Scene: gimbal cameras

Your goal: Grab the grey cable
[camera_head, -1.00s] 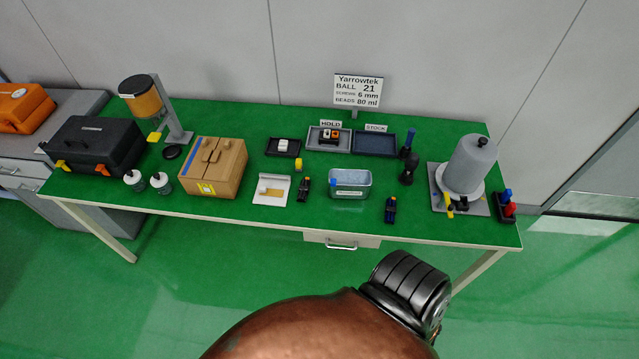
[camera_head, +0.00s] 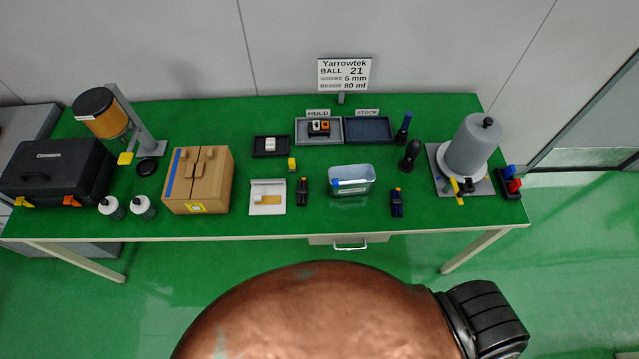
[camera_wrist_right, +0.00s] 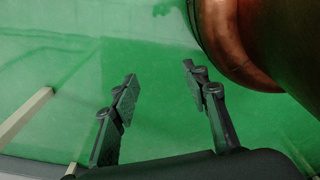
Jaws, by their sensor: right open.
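I cannot make out a grey cable in either view. My right gripper (camera_wrist_right: 160,80) shows in the right wrist view, open, with its two dark fingers wide apart and nothing between them. It hangs over bare green floor, away from the table top. Neither gripper shows in the head view, and my left gripper is out of sight.
The green table (camera_head: 225,227) holds a black case (camera_head: 60,172), a brown box (camera_head: 198,182), a clear bin (camera_head: 351,182), a grey tray (camera_head: 296,131), a dark blue tray (camera_head: 368,129) and a grey cylinder device (camera_head: 473,147). Its front floor is clear.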

